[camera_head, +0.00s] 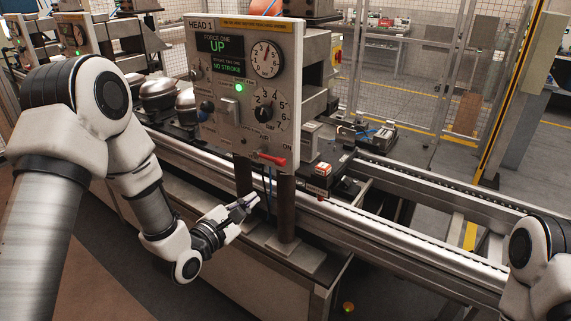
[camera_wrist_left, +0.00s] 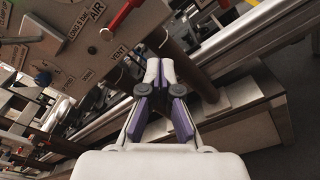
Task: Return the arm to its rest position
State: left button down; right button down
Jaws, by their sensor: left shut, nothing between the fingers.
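My left arm (camera_head: 150,200) comes in from the left, bent, with its wrist low in front of the machine. My left gripper (camera_head: 250,200) is shut and empty, beside the dark posts under the control panel (camera_head: 245,90). In the left wrist view its fingertips (camera_wrist_left: 159,72) are together with nothing between them. A red-handled lever (camera_head: 271,159) on the panel's lower edge is above the gripper and apart from it; a red handle also shows in the left wrist view (camera_wrist_left: 122,17). Part of my right arm (camera_head: 540,265) shows at the right edge; its gripper is out of view.
The panel reads HEAD 1, UP and NO STROKE, with a green light lit. Two posts (camera_head: 287,210) stand close to the gripper. The conveyor rail (camera_head: 400,240) runs to the lower right. Metal domed parts (camera_head: 157,95) sit behind my arm. A mesh fence (camera_head: 400,60) stands behind.

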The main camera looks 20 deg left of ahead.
pick_arm(q)
jog(key=s+f+m+g+y, duration=0.1)
jog(key=s+f+m+g, duration=0.15)
jog(key=s+f, duration=0.5)
jog(key=s+d+f+m+g+y, duration=0.1)
jog(key=s+f+g, duration=0.3)
jog(key=f, duration=0.7)
jog(key=s+f+m+g, duration=0.25)
jog(key=s+f, duration=0.25)
jog(key=f, duration=0.4)
jog(key=s+a+f+m+g+y, duration=0.1)
jog(key=s+m+g, duration=0.3)
jog(key=s+m, duration=0.4)
jog(key=s+a+f+m+g+y, duration=0.1)
jog(key=s+f+m+g, duration=0.2)
jog(key=s+m, duration=0.6)
jog(key=shift+a+f+g+y, duration=0.35)
jog(key=shift+f+g+y, duration=0.05)
jog(key=shift+m, duration=0.4)
